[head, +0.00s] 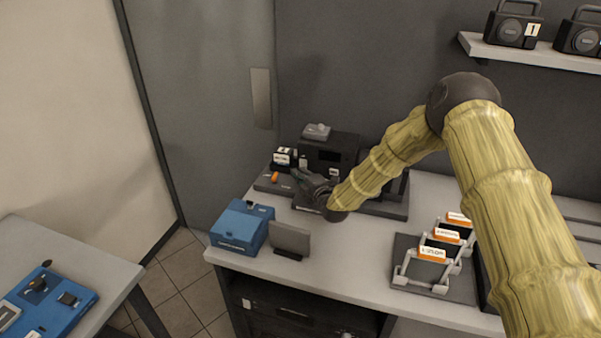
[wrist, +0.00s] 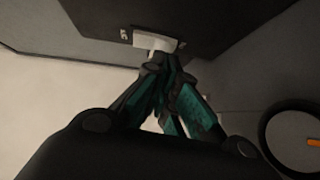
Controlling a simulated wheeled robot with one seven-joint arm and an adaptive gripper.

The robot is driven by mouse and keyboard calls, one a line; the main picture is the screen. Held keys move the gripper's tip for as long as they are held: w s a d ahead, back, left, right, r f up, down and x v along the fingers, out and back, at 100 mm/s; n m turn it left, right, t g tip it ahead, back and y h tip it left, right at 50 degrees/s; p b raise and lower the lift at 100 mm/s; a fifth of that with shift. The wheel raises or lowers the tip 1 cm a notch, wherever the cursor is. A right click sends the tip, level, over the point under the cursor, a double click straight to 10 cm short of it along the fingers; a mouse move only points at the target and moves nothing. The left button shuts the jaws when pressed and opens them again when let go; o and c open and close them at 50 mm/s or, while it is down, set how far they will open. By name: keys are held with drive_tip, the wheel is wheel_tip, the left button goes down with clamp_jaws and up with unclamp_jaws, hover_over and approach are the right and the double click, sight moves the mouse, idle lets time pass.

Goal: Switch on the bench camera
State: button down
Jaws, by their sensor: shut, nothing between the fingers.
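A dark box-shaped device (head: 336,148) stands at the back of the bench; I take it for the bench camera, but cannot be sure. My gripper (head: 310,183) is low in front of it, and partly hides its base. In the wrist view my gripper (wrist: 160,68) has its dark and teal fingers drawn together with nothing between them. The fingertips are at or very close to a small white switch-like part (wrist: 156,40) on the underside or face of a dark body. I cannot tell whether they touch, nor which way the switch is set.
A blue box (head: 240,226) and a grey upright plate (head: 290,238) stand at the bench's front left. A rack with orange-labelled cards (head: 432,255) is at right. A small device with an orange part (head: 277,176) lies left of my gripper. A round dark ring (wrist: 298,140) shows in the wrist view.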

drive_tip(key=shift+f, duration=0.1)
idle(0.3)
drive_tip(key=b, duration=0.2)
drive_tip(key=shift+w+d+f+b, duration=0.1)
drive_tip(key=shift+w+f+b, duration=0.15)
drive_tip(key=shift+f+b, duration=0.1)
drive_tip(key=shift+r, duration=0.3)
